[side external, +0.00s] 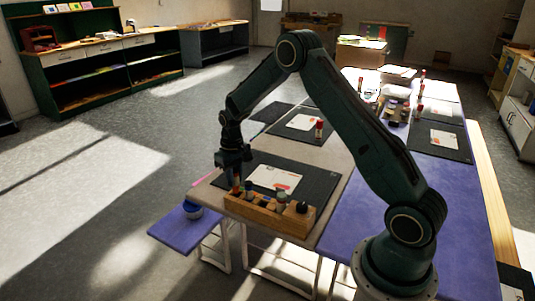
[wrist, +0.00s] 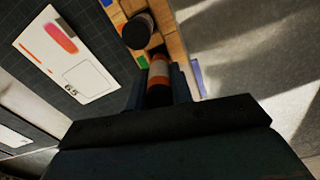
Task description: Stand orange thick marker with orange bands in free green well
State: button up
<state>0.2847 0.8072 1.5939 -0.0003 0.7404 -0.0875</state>
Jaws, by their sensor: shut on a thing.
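My gripper (side external: 234,166) is shut on the orange marker (wrist: 158,72), which has orange and white bands and a dark end. In the side view the marker (side external: 236,187) points down at the left end of the wooden block (side external: 262,217). I cannot tell whether its lower end is inside a well. The wrist view shows the block (wrist: 174,42) beyond the marker, with a green patch (wrist: 143,61) just left of the marker. The well under the marker is hidden. A dark-capped marker (wrist: 137,31) stands in the block close by.
Other markers (side external: 281,200) and a round dark item (side external: 302,207) stand in the block. A white card (side external: 273,178) lies on the dark mat (side external: 318,183) behind it. A red-topped item (side external: 319,129) stands farther back. A blue bench (side external: 172,233) is at the left.

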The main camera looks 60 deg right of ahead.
jog(key=shift+f, duration=1.6)
dwell(1.3)
jog(key=o, duration=1)
jog(key=shift+r, duration=0.1)
jog(key=shift+r, duration=3.65)
